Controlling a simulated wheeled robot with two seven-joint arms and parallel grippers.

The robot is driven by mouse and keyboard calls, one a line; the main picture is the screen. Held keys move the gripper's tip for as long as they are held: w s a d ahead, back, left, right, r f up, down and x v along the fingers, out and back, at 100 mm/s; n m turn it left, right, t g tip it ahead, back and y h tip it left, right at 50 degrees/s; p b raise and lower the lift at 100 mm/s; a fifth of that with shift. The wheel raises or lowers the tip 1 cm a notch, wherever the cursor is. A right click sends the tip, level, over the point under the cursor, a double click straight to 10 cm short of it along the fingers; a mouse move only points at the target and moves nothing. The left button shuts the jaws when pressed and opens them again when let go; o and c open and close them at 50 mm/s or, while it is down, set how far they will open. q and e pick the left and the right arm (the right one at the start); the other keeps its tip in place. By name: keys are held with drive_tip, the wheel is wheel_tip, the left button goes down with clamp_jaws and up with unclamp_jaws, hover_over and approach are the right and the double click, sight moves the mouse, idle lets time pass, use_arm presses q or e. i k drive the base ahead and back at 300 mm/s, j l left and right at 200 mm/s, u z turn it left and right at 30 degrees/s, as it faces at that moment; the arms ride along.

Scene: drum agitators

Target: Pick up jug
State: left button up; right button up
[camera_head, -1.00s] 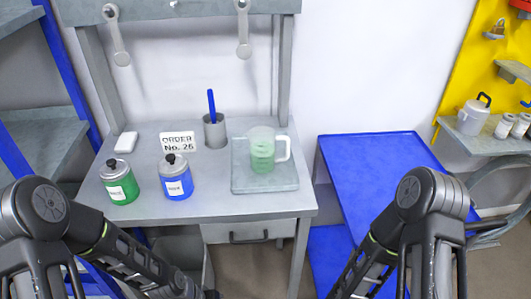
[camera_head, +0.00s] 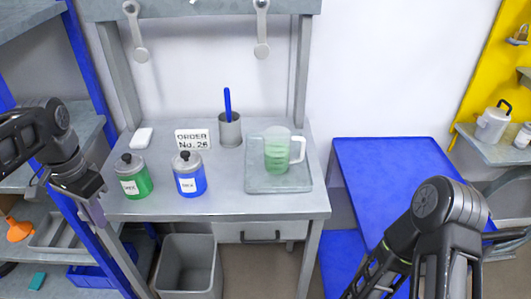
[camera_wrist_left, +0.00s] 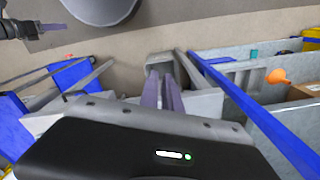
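The jug (camera_head: 278,152) is a clear measuring jug with green contents and a handle on its right side. It stands upright on a grey square plate (camera_head: 300,186) on the grey workbench. My left gripper (camera_head: 96,211) is at the bench's left edge, well away from the jug, pointing down. In the left wrist view its two fingers (camera_wrist_left: 162,95) lie close together with nothing between them. My right gripper is outside the head view; a dark gripper with purple-grey fingers shows at the top left of the wrist view, too small to judge.
A green can (camera_head: 134,178) and a blue can (camera_head: 189,176) stand on the bench left of the jug. A grey cup (camera_head: 230,132) with a blue stick and an order sign (camera_head: 193,139) stand behind. A blue table (camera_head: 375,165) is right of the bench; a grey bin (camera_head: 188,264) is below.

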sight(277, 139)
drive_tip(key=k, duration=0.65)
drive_tip(key=z, duration=2.4)
drive_tip(key=k+j, duration=0.1)
drive_tip(key=j, duration=0.25)
drive_tip(key=k+j, duration=0.15)
drive_tip(key=j, duration=0.25)
drive_tip(key=k+j, duration=0.1)
drive_tip(key=j, duration=0.25)
drive_tip(key=k+j, duration=0.1)
drive_tip(key=j, duration=0.25)
drive_tip(key=k+j, duration=0.1)
drive_tip(key=j, duration=0.3)
drive_tip(key=k+j, duration=0.15)
drive_tip(key=j, duration=0.2)
drive_tip(key=i+j, duration=0.1)
drive_tip(key=j, duration=0.3)
drive_tip(key=i, duration=0.3)
